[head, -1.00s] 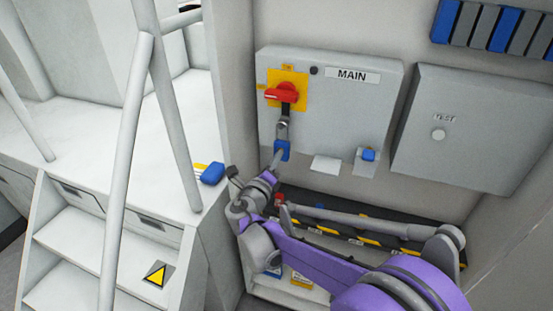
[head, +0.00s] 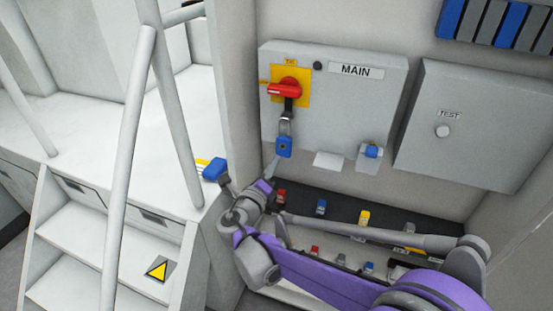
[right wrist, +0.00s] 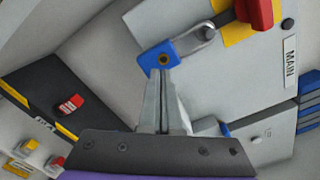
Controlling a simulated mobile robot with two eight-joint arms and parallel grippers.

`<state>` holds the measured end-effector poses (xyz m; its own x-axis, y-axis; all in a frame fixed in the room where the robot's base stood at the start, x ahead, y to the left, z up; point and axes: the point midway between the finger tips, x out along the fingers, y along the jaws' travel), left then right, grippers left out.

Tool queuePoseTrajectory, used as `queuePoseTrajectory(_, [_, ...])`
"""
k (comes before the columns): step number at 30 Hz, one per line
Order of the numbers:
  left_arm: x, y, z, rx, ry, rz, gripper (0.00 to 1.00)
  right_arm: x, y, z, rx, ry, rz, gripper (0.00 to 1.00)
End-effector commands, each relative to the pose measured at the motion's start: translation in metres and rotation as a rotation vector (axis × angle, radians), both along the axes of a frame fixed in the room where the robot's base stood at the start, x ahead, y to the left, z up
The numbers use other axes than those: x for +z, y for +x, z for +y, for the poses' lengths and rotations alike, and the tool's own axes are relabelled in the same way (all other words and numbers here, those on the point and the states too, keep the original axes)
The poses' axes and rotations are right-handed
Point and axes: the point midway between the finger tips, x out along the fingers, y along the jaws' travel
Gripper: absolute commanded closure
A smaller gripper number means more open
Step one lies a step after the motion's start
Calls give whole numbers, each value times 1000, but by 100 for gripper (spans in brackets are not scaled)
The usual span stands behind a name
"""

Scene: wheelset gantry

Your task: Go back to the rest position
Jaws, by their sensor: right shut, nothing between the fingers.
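My right gripper (head: 271,170) is shut and empty, just below the blue padlock (head: 284,147) in the head view. In the right wrist view its closed fingers (right wrist: 162,78) point at the blue padlock (right wrist: 160,58); whether they touch cannot be told. The padlock hangs from a grey hasp (head: 287,118) under the red switch handle (head: 284,89) on the MAIN box (head: 340,110). My left gripper is out of view.
A shelf (head: 400,220) below the box holds small red, blue and yellow items. A TEST box (head: 460,130) stands right. White steps with a rail (head: 125,160) are at left, with a blue item (head: 213,170) on their platform edge.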

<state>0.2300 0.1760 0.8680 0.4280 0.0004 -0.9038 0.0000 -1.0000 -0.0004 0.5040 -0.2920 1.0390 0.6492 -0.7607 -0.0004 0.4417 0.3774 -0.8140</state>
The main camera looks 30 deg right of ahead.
Motion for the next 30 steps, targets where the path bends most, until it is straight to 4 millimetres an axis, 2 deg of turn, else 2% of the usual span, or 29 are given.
queuePoseTrajectory(6, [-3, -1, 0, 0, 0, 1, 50, 0, -29, 37, 5, 0, 0, 100])
queuePoseTrajectory(12, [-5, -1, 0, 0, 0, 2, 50, 0, -48, 58, 3, 0, 1, 100])
queuePoseTrajectory(18, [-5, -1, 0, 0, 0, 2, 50, 0, -54, 63, 1, -1, 0, 100])
queuePoseTrajectory(22, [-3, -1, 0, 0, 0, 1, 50, -2, -57, 59, -7, 46, -18, 100])
queuePoseTrajectory(26, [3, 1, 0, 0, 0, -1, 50, -15, -76, 42, -55, 294, -125, 100])
queuePoseTrajectory(30, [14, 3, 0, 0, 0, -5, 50, -43, -115, 23, -212, 769, -367, 100])
